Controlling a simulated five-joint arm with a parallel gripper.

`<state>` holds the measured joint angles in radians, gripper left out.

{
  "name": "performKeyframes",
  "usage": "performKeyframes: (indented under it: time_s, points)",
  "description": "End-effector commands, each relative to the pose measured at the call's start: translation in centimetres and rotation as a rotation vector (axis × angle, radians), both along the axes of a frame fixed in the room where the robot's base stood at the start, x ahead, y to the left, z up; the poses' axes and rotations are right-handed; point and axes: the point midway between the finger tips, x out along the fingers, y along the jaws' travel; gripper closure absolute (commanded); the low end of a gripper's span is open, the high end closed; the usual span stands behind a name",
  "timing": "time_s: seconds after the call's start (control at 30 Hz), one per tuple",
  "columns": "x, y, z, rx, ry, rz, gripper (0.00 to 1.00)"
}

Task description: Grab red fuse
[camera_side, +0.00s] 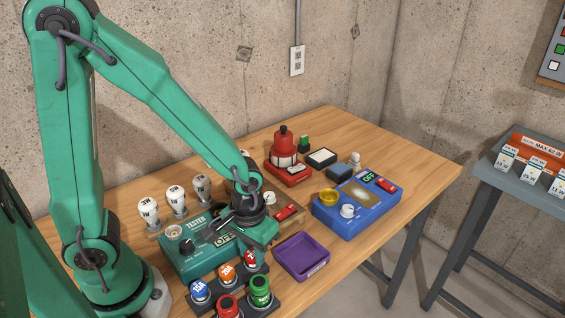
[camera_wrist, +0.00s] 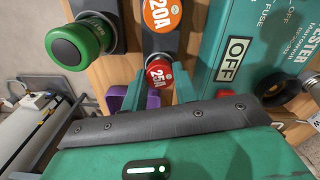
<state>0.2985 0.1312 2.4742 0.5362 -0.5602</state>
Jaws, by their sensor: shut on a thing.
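The red fuse (camera_wrist: 158,73), marked 25A, stands between the two green fingers of my gripper (camera_wrist: 158,88) in the wrist view. The gripper is shut on it. In the side view the red fuse (camera_side: 251,259) shows just below my gripper (camera_side: 256,248), at the back of the dark fuse rack (camera_side: 240,294). Its lower end is hidden, so I cannot tell whether it is still seated in the rack.
The green tester (camera_side: 185,262) is beside the rack. A purple tray (camera_side: 301,257) lies to the right, with a blue device (camera_side: 345,222) behind.

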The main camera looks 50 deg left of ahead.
Motion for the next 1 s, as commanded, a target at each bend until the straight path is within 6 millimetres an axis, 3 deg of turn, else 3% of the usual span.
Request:
performKeyframes:
  time_s: [0.37,0.77,1.0]
  points:
    - [0.1,0.0,0.8,-0.001,-0.003,0.000,0.93]
    - [0.1,0.0,4.3,-0.002,-0.005,0.000,0.93]
    - [-2.3,-2.2,6.0,-0.002,-0.004,-0.006,0.93]
